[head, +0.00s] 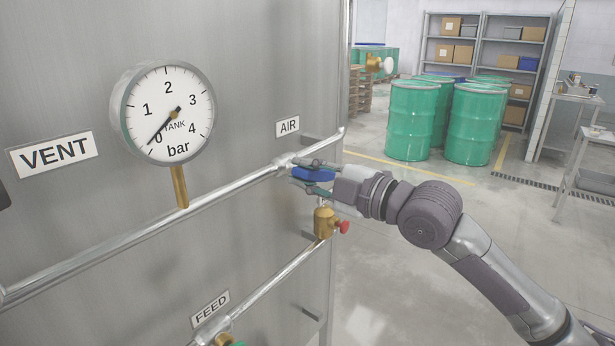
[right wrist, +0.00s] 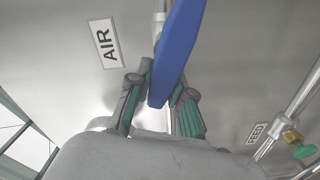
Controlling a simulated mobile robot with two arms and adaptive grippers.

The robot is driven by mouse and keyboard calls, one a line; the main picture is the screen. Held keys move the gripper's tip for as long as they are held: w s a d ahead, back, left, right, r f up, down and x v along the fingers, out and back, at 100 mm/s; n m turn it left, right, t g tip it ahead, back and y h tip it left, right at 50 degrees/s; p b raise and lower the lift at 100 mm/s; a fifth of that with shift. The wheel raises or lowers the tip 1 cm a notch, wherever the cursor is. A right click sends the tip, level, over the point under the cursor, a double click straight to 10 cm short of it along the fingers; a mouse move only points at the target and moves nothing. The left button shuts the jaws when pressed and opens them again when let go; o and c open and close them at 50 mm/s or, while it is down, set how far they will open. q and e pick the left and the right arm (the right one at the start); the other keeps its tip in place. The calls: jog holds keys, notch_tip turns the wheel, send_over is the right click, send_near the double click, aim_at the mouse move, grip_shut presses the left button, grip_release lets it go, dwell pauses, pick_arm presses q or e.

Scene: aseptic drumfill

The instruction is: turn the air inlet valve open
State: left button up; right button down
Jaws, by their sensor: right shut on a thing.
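The air inlet valve's blue handle (head: 314,174) is on the silvery pipe just below the AIR label (head: 288,126), near the right edge of the steel tank wall. My right gripper (head: 306,175) reaches in from the right and is shut on this handle. In the right wrist view the blue handle (right wrist: 176,52) passes between the two fingers (right wrist: 157,104), close to the AIR label (right wrist: 107,45). The fingers hide much of the valve body, and I cannot tell the handle's exact angle to the pipe. My left gripper is not in view.
A pressure gauge (head: 165,112) with its needle near 0 sticks out left of the valve. A brass fitting (head: 324,222) with a red knob (head: 343,227) sits just below my gripper. A lower pipe (head: 275,289) runs by the FEED label (head: 210,311). Green drums (head: 411,120) stand far behind.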

jog(key=shift+f+n, duration=0.3)
jog(key=shift+n, duration=0.8)
jog(key=shift+f+n, duration=0.25)
jog(key=shift+n, duration=0.85)
jog(key=shift+f, duration=0.1)
jog(key=c, duration=1)
grip_release()
jog(key=shift+s, duration=0.1)
jog(key=shift+c, duration=0.2)
jog(key=v, duration=1.2)
